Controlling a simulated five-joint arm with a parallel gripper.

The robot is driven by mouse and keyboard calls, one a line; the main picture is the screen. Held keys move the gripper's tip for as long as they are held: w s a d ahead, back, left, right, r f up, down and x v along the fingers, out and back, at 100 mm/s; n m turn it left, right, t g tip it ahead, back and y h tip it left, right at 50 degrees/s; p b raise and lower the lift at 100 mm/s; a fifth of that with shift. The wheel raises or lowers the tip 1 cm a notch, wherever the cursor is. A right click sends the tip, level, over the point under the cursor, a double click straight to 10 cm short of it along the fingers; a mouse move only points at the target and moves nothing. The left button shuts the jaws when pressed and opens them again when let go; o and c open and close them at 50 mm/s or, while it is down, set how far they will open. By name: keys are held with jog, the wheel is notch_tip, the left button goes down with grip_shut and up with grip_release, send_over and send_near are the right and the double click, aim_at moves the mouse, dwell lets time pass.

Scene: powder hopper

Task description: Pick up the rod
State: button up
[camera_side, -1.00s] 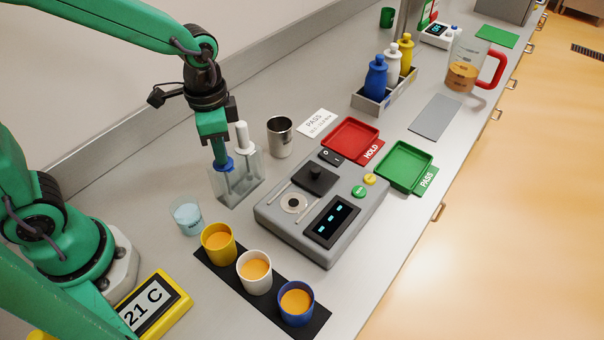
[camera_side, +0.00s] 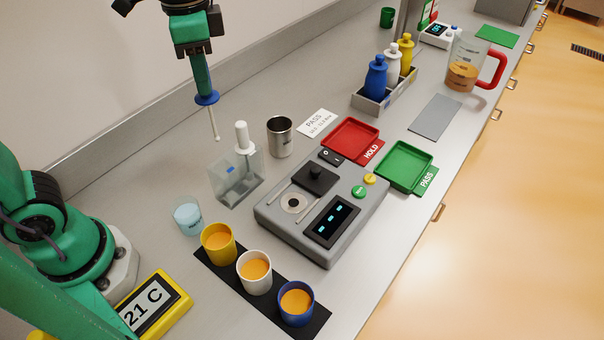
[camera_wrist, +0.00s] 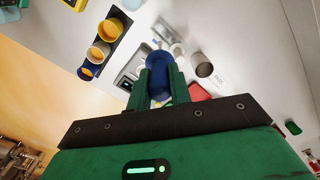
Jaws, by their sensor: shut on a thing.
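My gripper (camera_side: 201,82) is shut on the rod (camera_side: 214,122), which has a blue collar and a thin pale shaft with a small rounded tip. The rod hangs nearly upright, slightly tilted, clear above the counter, with its tip above and left of the clear holder (camera_side: 236,180). The holder still contains a white-handled rod (camera_side: 242,137). In the wrist view, the blue end of the held rod (camera_wrist: 160,63) sits between my green fingers (camera_wrist: 160,84); its shaft is hidden there.
A steel cup (camera_side: 280,138) stands right of the holder and a small clear cup (camera_side: 187,216) in front. A grey device (camera_side: 321,213) and three cups of orange powder, including a yellow one (camera_side: 218,244), stand nearer. Bottles, including a blue one (camera_side: 376,80), stand behind.

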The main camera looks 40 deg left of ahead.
jog(key=shift+r, duration=1)
notch_tip(320, 180, up, 12)
jog(key=shift+f, duration=0.15)
dwell(0.7)
jog(key=shift+d, duration=0.1)
